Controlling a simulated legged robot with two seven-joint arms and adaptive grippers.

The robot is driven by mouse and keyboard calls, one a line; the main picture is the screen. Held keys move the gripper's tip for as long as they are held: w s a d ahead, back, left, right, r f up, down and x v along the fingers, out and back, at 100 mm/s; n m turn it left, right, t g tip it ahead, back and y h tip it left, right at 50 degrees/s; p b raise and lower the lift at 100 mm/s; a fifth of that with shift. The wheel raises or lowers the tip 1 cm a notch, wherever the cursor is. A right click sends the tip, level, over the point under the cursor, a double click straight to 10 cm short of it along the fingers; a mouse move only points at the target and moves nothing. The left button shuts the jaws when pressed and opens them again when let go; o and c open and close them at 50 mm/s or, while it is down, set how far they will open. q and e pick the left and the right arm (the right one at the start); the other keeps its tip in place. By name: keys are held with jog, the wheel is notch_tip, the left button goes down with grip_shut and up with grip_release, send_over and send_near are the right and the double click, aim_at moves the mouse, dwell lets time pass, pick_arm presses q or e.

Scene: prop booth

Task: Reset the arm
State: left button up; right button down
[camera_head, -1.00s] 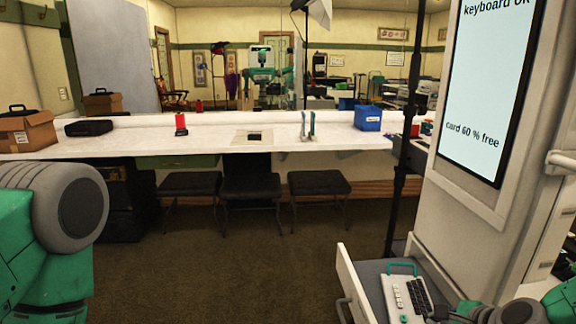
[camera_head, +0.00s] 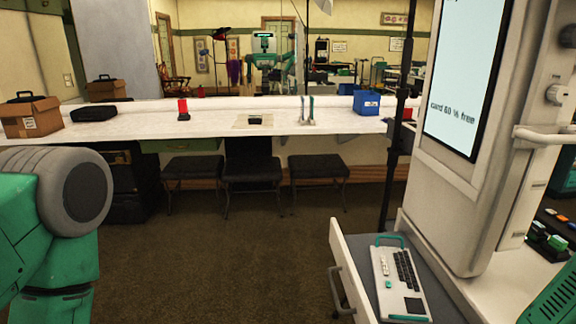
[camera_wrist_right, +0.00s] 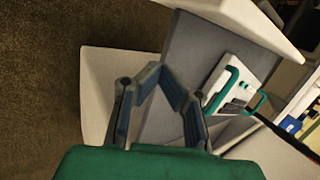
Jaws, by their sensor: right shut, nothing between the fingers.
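My right gripper (camera_wrist_right: 172,88) shows in the right wrist view. Its blue-grey fingers are shut with nothing between them, over the open drawer of the white cabinet. The drawer (camera_head: 345,262) has a grey lining and shows in the head view at lower right. A white keyboard with teal handles (camera_head: 388,270) lies in it. The keyboard also shows in the right wrist view (camera_wrist_right: 228,72), beside the right finger; I cannot tell whether they touch. Green parts of my right arm show at the head view's lower right corner. My left arm's links fill the lower left; the left gripper is out of frame.
The white cabinet (camera_head: 478,215) carries a screen (camera_head: 475,75) reading "card 60 % free". A black pole (camera_head: 393,160) stands beside it. Several black stools (camera_head: 250,170) stand under the long white counter (camera_head: 215,128). The brown floor (camera_head: 220,255) in front is clear.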

jog(key=s+f+n+g+h, duration=0.1)
jog(key=s+f+n+g, duration=0.1)
jog(key=s+n, duration=0.6)
jog(key=s+f+n+g+h, duration=0.1)
jog(key=s+f+n+g, duration=0.2)
jog(key=s+n, duration=0.5)
jog(key=s+d+f, duration=0.1)
jog(key=s, duration=0.3)
jog(key=shift+s+f+h, duration=0.2)
jog(key=shift+f+h, duration=0.1)
jog(key=shift+f, duration=0.05)
jog(key=shift+w, duration=0.1)
dwell(0.4)
